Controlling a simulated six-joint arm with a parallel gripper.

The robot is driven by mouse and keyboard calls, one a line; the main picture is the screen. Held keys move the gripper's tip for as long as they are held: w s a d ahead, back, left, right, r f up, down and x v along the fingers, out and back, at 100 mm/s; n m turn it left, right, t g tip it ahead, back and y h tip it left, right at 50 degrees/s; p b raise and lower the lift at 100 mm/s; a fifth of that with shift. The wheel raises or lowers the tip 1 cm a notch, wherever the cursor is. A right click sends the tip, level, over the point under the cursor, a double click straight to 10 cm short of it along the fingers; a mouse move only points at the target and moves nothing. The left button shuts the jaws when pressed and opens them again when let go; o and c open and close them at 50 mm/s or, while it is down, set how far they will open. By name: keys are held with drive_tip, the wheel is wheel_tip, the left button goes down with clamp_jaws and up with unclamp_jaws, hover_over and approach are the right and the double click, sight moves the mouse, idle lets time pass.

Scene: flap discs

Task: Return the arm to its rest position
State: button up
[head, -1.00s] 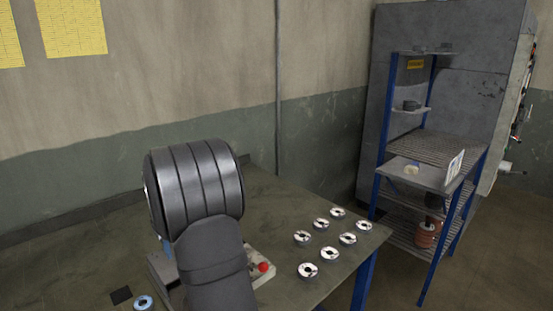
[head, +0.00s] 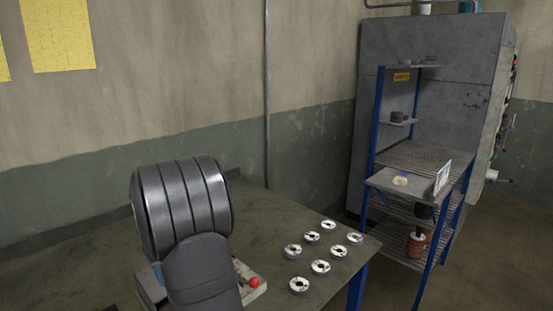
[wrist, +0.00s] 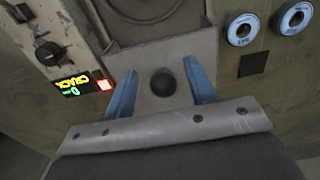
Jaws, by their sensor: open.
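My gripper (wrist: 157,75) shows in the wrist view as two blue fingers standing well apart with nothing between them. Beyond the fingers is a grey plate with a dark round spot (wrist: 163,84), part of a device on the table. In the head view my dark, ribbed arm covers the left middle of the table and hides the gripper and most of the device. Two blue-faced flap discs (wrist: 292,18) (wrist: 242,29) lie at the upper right of the wrist view, clear of the fingers.
Several white-faced discs (head: 320,267) lie on the table's right part. A red button (head: 254,282) sits beside my arm. A lit display (wrist: 78,85) and dark knob (wrist: 49,53) are left of the fingers. A blue-framed rack (head: 413,155) stands right of the table before a grey cabinet (head: 460,70).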

drive_tip(key=r, duration=0.5)
drive_tip(key=w+a+r, duration=0.1)
drive_tip(key=r, duration=0.1)
drive_tip(key=shift+r, duration=0.2)
wheel_tip(320, 180, down, 7)
drive_tip(key=shift+f, duration=0.1)
drive_tip(key=s+d, duration=0.9)
drive_tip(key=shift+s+d, duration=0.25)
drive_tip(key=shift+d, duration=0.05)
wheel_tip(320, 180, up, 8)
drive_tip(key=shift+s+d, duration=0.2)
drive_tip(key=shift+s, duration=0.05)
